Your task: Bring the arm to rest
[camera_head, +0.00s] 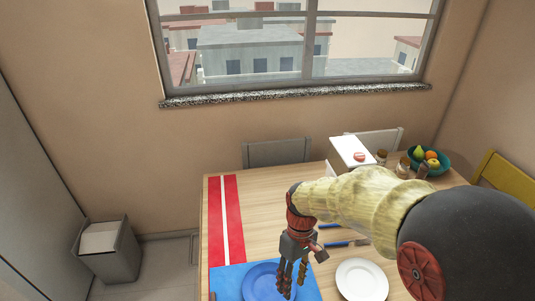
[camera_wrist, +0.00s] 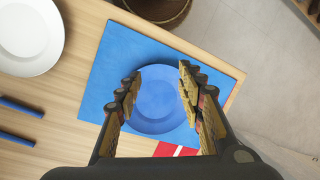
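My arm reaches out over the wooden table (camera_head: 262,215) in the head view. My gripper (camera_head: 292,278) points down over the blue plate (camera_head: 257,283), which lies on a blue mat (camera_head: 222,280). In the wrist view my gripper (camera_wrist: 159,80) is open, with its two fingers apart and nothing between them. The blue plate (camera_wrist: 156,112) shows below and beyond the fingers, on the blue mat (camera_wrist: 105,70). I cannot tell how high the fingertips are above the plate.
A white plate (camera_head: 362,281) and blue-handled cutlery (camera_head: 345,244) lie right of the gripper. A red runner with a white stripe (camera_head: 215,220) lies left. A fruit bowl (camera_head: 432,168), jars (camera_head: 403,168) and chairs (camera_head: 277,153) are at the back. A bin (camera_head: 107,250) stands left on the floor.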

